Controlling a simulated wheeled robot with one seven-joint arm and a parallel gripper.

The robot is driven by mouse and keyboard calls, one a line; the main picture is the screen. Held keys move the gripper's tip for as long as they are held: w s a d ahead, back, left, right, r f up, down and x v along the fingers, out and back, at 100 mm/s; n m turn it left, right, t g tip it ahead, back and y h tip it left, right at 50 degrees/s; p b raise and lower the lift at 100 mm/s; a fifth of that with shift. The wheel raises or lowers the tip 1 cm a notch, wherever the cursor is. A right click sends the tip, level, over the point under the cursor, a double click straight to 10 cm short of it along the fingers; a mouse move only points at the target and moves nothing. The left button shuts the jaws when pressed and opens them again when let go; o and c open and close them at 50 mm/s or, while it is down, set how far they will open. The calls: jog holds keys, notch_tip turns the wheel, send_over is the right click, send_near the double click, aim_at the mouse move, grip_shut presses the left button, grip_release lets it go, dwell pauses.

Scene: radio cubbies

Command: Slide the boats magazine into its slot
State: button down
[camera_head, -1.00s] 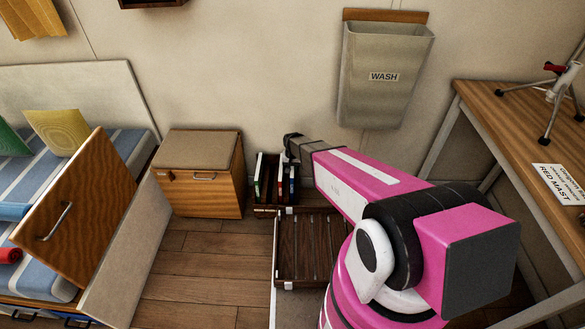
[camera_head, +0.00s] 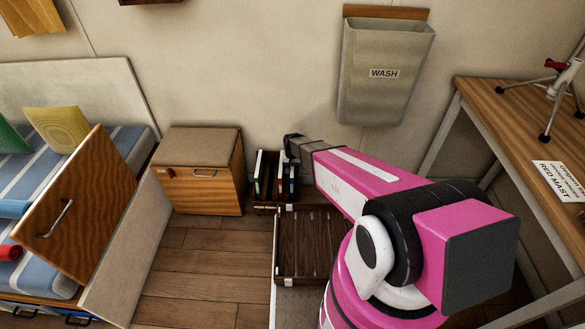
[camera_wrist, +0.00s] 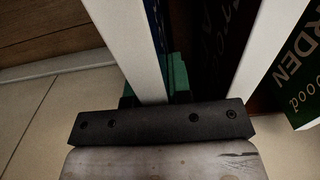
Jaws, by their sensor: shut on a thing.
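In the wrist view my gripper (camera_wrist: 152,86) is shut on a magazine (camera_wrist: 130,45) that shows as a pale, narrow edge between the teal fingers. I cannot read its title, so I cannot tell from the print whether it is the boats magazine. In the head view several upright magazines (camera_head: 266,180) stand in a dark rack (camera_head: 263,209) on the floor by the wall. My wrist (camera_head: 297,147) is above the rack's right side, and it hides the fingers there.
In the wrist view another pale edge and a green-covered magazine with "GARDEN" lettering (camera_wrist: 296,75) stand close on the right. A slatted dark wooden tray (camera_head: 308,245) lies in front of the rack. A wooden cabinet (camera_head: 203,190) is to the left, and a grey WASH bin (camera_head: 383,95) hangs above right.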

jog(key=shift+f, duration=0.2)
jog(key=c, duration=1)
grip_release()
jog(key=shift+o, duration=0.2)
notch_tip(320, 180, up, 11)
jog(key=shift+f, duration=0.1)
jog(key=shift+d, duration=0.1)
